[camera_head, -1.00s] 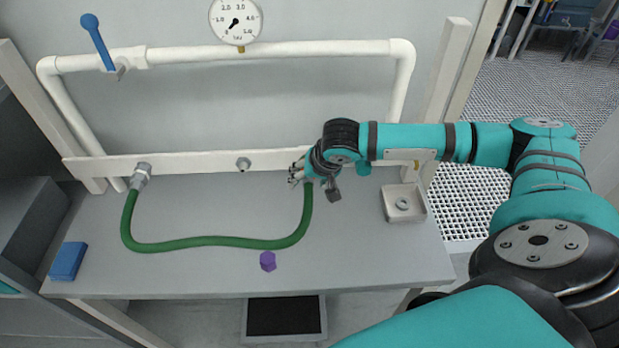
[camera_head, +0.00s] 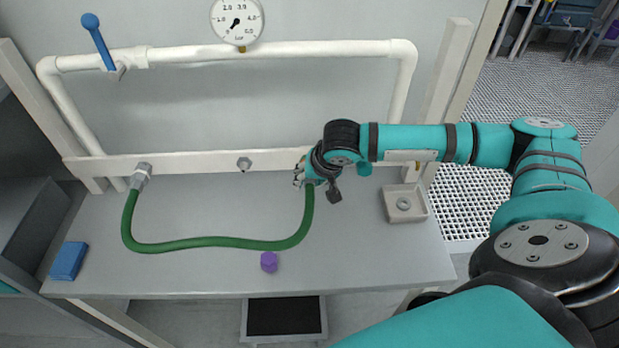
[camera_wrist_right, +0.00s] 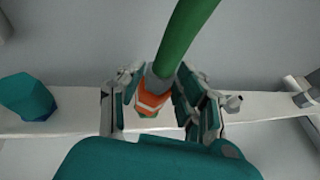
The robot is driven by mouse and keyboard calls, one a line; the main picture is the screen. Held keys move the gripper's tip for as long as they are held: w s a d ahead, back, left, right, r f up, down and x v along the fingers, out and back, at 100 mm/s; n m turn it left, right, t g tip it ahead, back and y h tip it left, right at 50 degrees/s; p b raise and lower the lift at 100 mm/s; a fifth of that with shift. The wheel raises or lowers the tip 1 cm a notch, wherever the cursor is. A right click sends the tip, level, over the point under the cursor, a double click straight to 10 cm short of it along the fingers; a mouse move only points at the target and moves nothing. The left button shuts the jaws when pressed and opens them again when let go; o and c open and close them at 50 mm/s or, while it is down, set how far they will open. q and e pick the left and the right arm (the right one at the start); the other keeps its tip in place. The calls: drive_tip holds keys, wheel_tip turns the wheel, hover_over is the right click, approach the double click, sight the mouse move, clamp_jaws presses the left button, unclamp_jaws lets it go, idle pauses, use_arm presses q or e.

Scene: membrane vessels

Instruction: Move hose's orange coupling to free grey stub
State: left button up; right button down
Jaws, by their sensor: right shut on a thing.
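The green hose (camera_head: 210,242) runs across the bench from a metal fitting (camera_head: 141,176) at the rail's left end to my right gripper (camera_head: 302,174). In the right wrist view my right gripper (camera_wrist_right: 159,104) is shut around the orange coupling (camera_wrist_right: 152,99) at the hose's end, in front of the white rail. Whether the coupling sits on a stub is hidden. A grey stub (camera_head: 244,163) sticks out of the rail to the left of my right gripper, with nothing on it. It appears to be the metal stub (camera_wrist_right: 306,92) at the right wrist view's right edge. My left gripper is out of view.
A teal piece (camera_wrist_right: 27,97) is at the rail in the wrist view. A purple hex piece (camera_head: 268,262) and a blue block (camera_head: 68,261) lie on the bench (camera_head: 190,275). A square grey tray (camera_head: 391,214) holds a ring (camera_head: 403,204). A gauge (camera_head: 237,20) and white pipe (camera_head: 270,52) are above.

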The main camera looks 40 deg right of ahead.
drive_tip(key=shift+s+a+r, duration=0.1)
drive_tip(key=shift+s+a, duration=0.25)
drive_tip(key=shift+s, duration=0.45)
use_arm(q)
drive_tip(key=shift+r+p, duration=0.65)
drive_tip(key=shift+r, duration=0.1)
use_arm(e)
drive_tip(key=shift+s+a, duration=0.55)
drive_tip(key=shift+s, duration=0.2)
drive_tip(key=shift+s+a, duration=0.5)
drive_tip(key=shift+s, duration=0.25)
